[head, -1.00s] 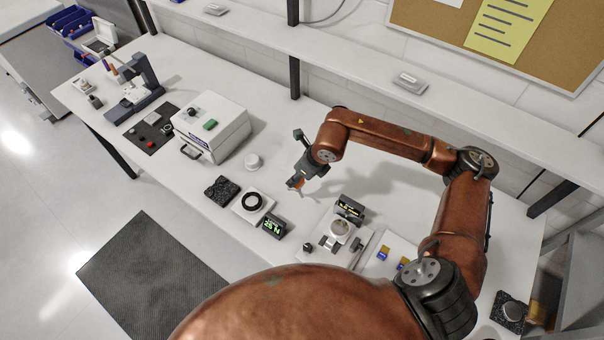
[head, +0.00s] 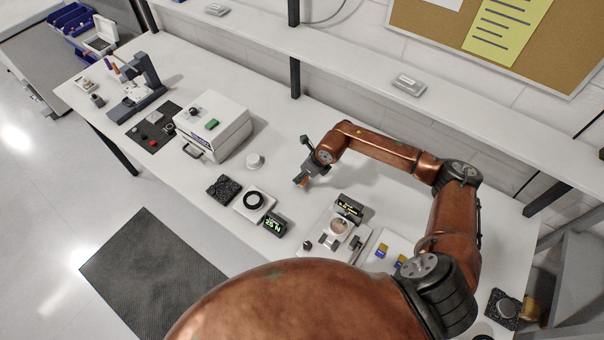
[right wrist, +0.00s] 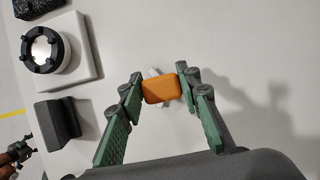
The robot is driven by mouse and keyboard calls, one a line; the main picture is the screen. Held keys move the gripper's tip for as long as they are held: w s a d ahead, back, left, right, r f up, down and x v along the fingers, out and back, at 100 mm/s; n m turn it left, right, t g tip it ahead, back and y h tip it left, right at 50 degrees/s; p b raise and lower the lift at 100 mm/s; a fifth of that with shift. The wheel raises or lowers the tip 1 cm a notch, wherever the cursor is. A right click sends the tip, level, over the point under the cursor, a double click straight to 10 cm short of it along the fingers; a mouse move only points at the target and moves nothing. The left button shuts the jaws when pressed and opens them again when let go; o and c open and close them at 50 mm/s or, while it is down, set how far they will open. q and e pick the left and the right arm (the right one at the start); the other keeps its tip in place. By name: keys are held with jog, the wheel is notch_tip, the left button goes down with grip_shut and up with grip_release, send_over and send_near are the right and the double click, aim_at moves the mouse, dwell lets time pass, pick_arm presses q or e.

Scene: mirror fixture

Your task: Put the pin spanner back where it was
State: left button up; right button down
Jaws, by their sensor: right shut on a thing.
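My right gripper (head: 303,181) is shut on an orange block-shaped piece (right wrist: 161,91), which I take to be the handle of the pin spanner. A pale grey part shows just behind it in the right wrist view; the rest is hidden. The gripper is over bare white bench, right of the black ring on its white base (head: 242,209) and behind the mirror fixture (head: 324,240). I cannot tell the handle's height above the bench. A dark gripper with a copper arm, apparently my left one (right wrist: 18,153), shows at the wrist view's left edge; its jaws are unclear.
A small display (head: 274,223) stands beside the ring's base. Another display (head: 349,208) stands behind the round mirror (head: 339,227). A white box instrument (head: 214,127) and a small white cylinder (head: 255,161) are farther left. The bench behind my right gripper is clear.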

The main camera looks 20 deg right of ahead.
pick_arm(q)
jog(key=shift+f, duration=0.1)
pick_arm(e)
jog(key=c, duration=1.8)
grip_release()
pick_arm(q)
jog(key=shift+w, duration=0.35)
pick_arm(e)
jog(key=o, duration=0.4)
jog(key=shift+r, duration=0.25)
pick_arm(q)
jog(key=shift+s+f+b, duration=0.15)
jog(key=shift+f+b, duration=0.65)
jog(key=shift+b, duration=0.15)
pick_arm(e)
jog(key=v, duration=1.1)
jog(key=shift+s+r, duration=0.2)
jog(key=shift+r, duration=0.1)
jog(key=shift+d, duration=0.1)
